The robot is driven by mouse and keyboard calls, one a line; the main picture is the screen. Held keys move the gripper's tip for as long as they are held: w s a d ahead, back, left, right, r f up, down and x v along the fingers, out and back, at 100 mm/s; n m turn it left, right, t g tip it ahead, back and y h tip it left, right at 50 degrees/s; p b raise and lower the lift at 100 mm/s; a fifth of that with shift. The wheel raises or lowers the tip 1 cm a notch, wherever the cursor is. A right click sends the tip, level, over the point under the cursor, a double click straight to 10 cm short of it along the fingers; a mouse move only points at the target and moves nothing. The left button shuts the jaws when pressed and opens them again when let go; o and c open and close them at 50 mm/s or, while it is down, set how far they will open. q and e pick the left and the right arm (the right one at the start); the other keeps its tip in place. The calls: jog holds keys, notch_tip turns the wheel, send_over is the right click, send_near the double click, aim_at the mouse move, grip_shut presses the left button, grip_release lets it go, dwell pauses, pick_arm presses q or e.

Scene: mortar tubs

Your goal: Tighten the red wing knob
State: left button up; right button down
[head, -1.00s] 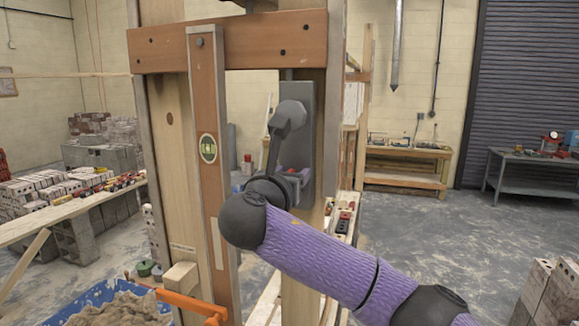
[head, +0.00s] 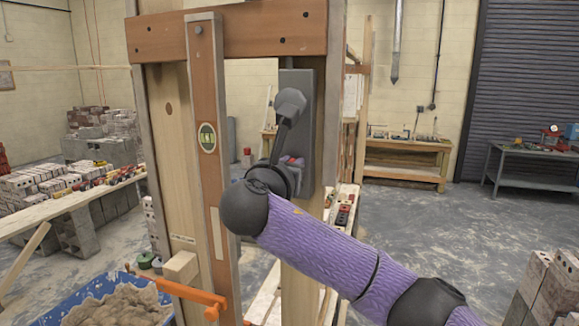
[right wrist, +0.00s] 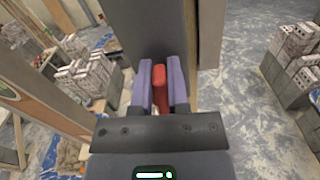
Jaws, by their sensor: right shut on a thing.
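The red wing knob (right wrist: 159,80) shows in the right wrist view as an upright red piece in front of a dark grey surface. My right gripper (right wrist: 161,88) has its two purple fingers on either side of the knob and is shut on it. In the head view my right gripper (head: 290,162) is small, in front of a grey upright plate (head: 318,125) on the wooden frame. There the knob is mostly hidden by the fingers and wrist. My left gripper is not in the head view.
An orange clamp (head: 180,290) and a blue tub of mortar (head: 115,305) are low on the left. Brick stacks (head: 550,285) stand at the right.

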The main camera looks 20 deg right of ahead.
aim_at(309, 175)
jog(key=m, duration=0.1)
jog(key=m+b, duration=0.1)
jog(key=m, duration=0.1)
jog(key=m+b, duration=0.1)
jog(key=shift+s+d+f, duration=0.25)
jog(key=shift+d, duration=0.15)
jog(key=m+b, duration=0.1)
jog(key=m, duration=0.2)
jog(key=f+m+b, duration=0.1)
jog(key=m+b, duration=0.1)
jog(key=m, duration=0.1)
jog(key=d+m+b, duration=0.1)
jog(key=m+b, duration=0.1)
jog(key=m, duration=0.1)
jog(key=shift+s+f, duration=0.25)
jog(key=shift+s, duration=0.1)
jog(key=shift+d+f+m+b, duration=0.1)
jog(key=shift+m+b, duration=0.15)
jog(key=shift+m, duration=0.4)
jog(key=shift+a+f+m+b, duration=0.1)
jog(key=shift+m+b, duration=0.15)
jog(key=shift+m, duration=0.35)
jog(key=shift+d+f+m+b, duration=0.1)
jog(key=shift+m+b, duration=0.15)
jog(key=shift+m, duration=0.4)
jog(key=c, duration=0.6)
grip_release()
